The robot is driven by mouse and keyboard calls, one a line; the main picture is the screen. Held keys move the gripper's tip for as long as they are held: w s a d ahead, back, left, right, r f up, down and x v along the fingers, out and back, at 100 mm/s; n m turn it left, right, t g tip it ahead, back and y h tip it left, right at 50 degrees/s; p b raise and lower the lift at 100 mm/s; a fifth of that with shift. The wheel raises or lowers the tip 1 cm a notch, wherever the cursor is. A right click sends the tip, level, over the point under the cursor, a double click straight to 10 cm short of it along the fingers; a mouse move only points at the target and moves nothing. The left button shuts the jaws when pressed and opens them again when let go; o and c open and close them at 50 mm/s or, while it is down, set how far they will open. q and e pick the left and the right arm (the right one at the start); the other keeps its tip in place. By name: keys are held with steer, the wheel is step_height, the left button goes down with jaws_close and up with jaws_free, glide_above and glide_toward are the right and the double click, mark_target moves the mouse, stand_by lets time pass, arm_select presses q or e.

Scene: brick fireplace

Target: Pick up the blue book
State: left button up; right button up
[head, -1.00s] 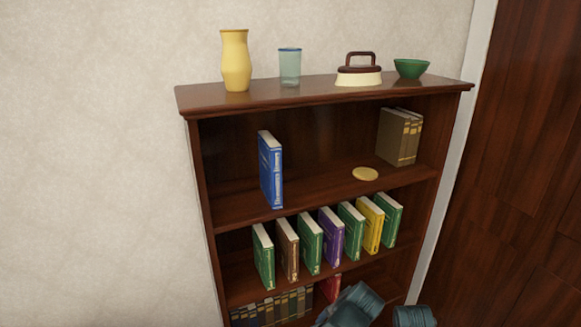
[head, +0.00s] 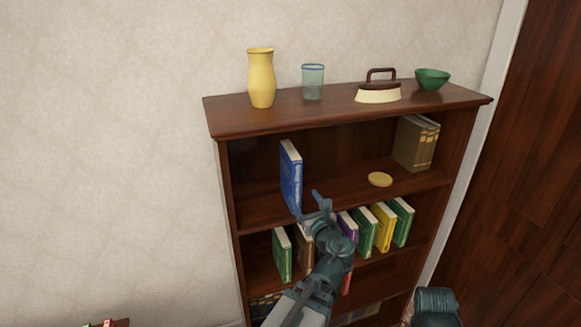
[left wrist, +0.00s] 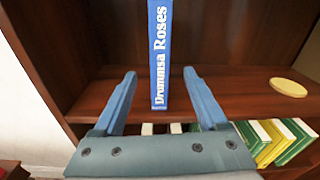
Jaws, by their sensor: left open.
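The blue book (head: 291,174) stands upright on the upper shelf, left of its middle, with its spine facing out. In the left wrist view the blue book (left wrist: 159,52) shows its spine with white lettering, and its top is cut off. My left gripper (head: 311,203) is in front of the shelf edge, just below and to the right of the book in the head view. In the left wrist view the left gripper's fingers (left wrist: 158,90) are spread apart, with the book's lower spine between and beyond them. They hold nothing. I cannot see my right gripper's jaws.
A gold disc (head: 380,180) and brown books (head: 415,143) share the upper shelf (head: 340,192). Several coloured books (head: 383,227) stand on the shelf below. A yellow vase (head: 261,78), glass (head: 313,82), iron (head: 379,88) and green bowl (head: 432,79) are on top.

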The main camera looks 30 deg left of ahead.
mark_target(297, 182)
arm_select(q)
steer(key=shift+m, duration=0.7)
steer(key=x, duration=0.2)
steer(key=r+x, duration=0.1)
steer(key=x, duration=0.5)
steer(key=shift+w+r, duration=0.25)
steer(key=shift+r, duration=0.1)
steer(key=shift+w+a, duration=0.2)
steer(key=shift+a, duration=0.15)
steer(key=x, duration=0.5)
steer(key=shift+w+a+f, duration=0.1)
steer(key=shift+a+f, duration=0.05)
jaws_close()
